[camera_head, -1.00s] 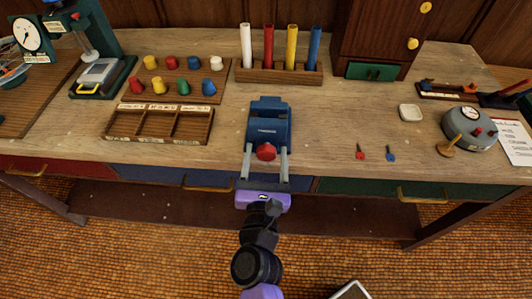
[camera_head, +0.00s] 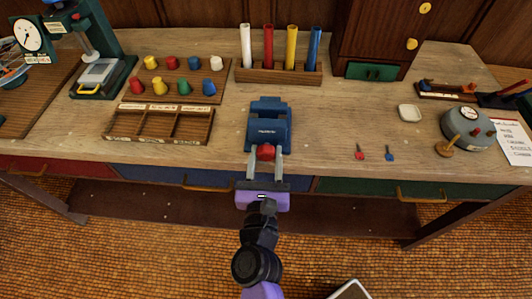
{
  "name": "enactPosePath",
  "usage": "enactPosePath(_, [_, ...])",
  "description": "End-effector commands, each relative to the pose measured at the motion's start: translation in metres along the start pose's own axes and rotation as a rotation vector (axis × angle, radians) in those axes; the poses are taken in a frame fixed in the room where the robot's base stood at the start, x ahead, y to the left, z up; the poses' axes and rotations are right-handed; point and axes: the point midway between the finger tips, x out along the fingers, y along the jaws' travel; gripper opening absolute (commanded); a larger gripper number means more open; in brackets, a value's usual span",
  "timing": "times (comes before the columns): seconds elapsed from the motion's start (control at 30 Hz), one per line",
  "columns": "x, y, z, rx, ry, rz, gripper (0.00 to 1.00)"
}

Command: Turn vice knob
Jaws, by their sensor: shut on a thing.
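The blue vice (camera_head: 268,128) stands near the front edge of the workbench, in the middle of the head view. Its red knob (camera_head: 265,153) faces me at the front of the vice. My gripper (camera_head: 265,157) reaches over the bench edge from below, with one grey finger on each side of the knob. The fingers are shut on the red knob. My purple gripper body and dark arm hang in front of the bench. The fingertips are partly hidden at the knob.
A wooden sorting tray (camera_head: 160,124) lies left of the vice, with several coloured pegs (camera_head: 158,86) behind it. A rack (camera_head: 278,74) of coloured tubes stands behind the vice. Small red and blue pieces (camera_head: 389,153) lie to the right. The bench around the vice is mostly clear.

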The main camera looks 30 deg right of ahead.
Motion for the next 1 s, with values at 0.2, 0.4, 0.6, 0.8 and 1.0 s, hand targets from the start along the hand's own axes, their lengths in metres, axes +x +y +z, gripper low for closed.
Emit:
enactPosePath(0.2, [0.0000,-0.0006,0.0025,-0.179,0.000,0.000,0.02])
enactPosePath(0.4, [-0.0002,-0.0008,0.0023,-0.369,0.001,0.000,0.02])
enactPosePath(0.6, [-0.0001,-0.0012,0.0025,-0.560,0.000,0.000,0.02])
enactPosePath(0.8, [-0.0004,-0.0008,0.0025,-0.749,0.000,0.001,0.02])
enactPosePath(1.0, [-0.0003,-0.0010,0.0028,-0.939,0.000,0.001,0.02])
